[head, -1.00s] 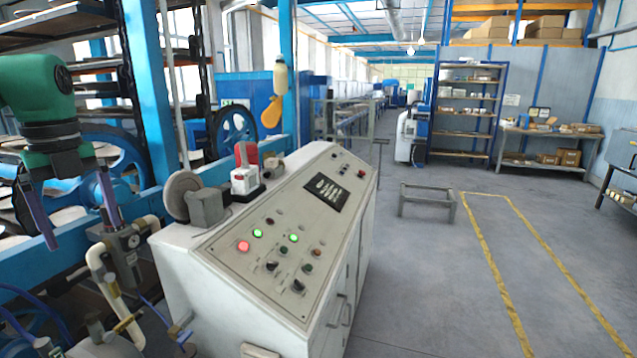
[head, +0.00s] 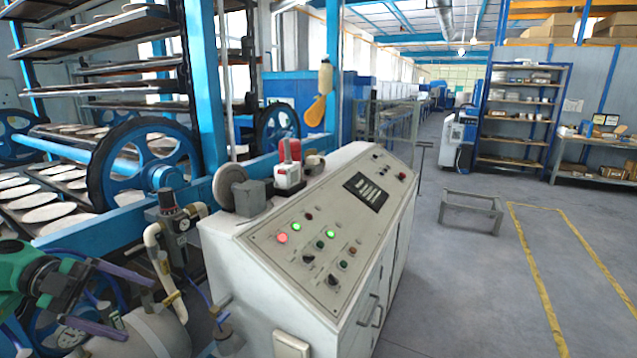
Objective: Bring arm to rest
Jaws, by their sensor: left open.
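My left gripper (head: 128,303) is at the lower left of the head view, on a green and black wrist. Its two purple fingers point right and stand apart, with nothing seen between them. It is left of the white control console (head: 300,262), in front of the plate dryer's blue frame and close to its piping in the picture. The plate dryer's racks (head: 95,60) hold several round white plates (head: 58,212) on shelves at the left. My right gripper is not in view.
The console has lit red and green buttons on its sloped top. A pressure regulator with a gauge (head: 180,222) and pale pipes stand between gripper and console. A low grey metal stand (head: 470,208) is on the floor at right. The floor around the yellow lines is clear.

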